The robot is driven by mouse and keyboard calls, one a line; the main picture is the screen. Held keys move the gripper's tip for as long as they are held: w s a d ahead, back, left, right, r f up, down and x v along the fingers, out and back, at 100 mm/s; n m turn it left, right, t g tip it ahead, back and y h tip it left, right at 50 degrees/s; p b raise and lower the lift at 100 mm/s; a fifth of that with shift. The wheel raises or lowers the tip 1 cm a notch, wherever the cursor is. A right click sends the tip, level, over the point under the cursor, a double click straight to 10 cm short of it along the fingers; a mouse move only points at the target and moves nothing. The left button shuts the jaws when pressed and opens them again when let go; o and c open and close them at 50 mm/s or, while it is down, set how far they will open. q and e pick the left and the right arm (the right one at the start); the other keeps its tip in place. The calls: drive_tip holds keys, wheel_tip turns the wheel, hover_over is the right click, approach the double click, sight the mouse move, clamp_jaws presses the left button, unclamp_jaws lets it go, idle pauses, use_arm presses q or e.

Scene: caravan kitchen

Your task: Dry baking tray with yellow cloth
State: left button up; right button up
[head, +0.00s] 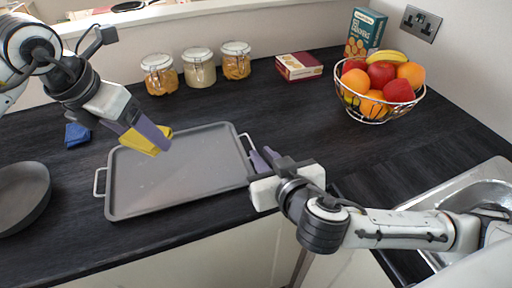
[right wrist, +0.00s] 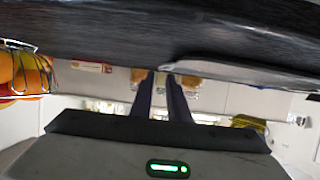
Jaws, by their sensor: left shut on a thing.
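The grey baking tray (head: 185,180) lies flat on the dark worktop, with a wire handle at each short end. My left gripper (head: 157,142) is shut on the yellow cloth (head: 143,143), over the tray's upper left part. I cannot tell whether the cloth touches the tray. My right gripper (head: 264,157) is beside the tray's right end, close to the right handle. In the right wrist view, its two fingers (right wrist: 163,90) are a little apart with nothing held between them. The tray's edge (right wrist: 235,72) shows to the right of them there.
A dark round pan (head: 22,195) is at the left, with a blue cloth (head: 77,134) above it. Several jars (head: 199,70) stand at the back. A red box (head: 299,66), green box (head: 365,30) and fruit basket (head: 380,90) are back right. A sink (head: 470,200) is at right.

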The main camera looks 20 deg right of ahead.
drive_tip(key=x, duration=0.7)
clamp_jaws()
use_arm(q)
drive_tip(key=d+f+m, duration=0.1)
drive_tip(key=f+m, duration=0.1)
drive_tip(key=d+f+m+g+h, duration=0.1)
drive_tip(key=d+f+m, duration=0.1)
drive_tip(key=shift+d+f, duration=0.15)
drive_tip(key=shift+d, duration=0.15)
hover_over(180, 167)
drive_tip(key=a, duration=0.2)
drive_tip(key=shift+s+f, duration=0.2)
drive_tip(key=shift+f, duration=0.85)
drive_tip(key=shift+s+f, duration=0.2)
drive_tip(key=shift+f, duration=0.85)
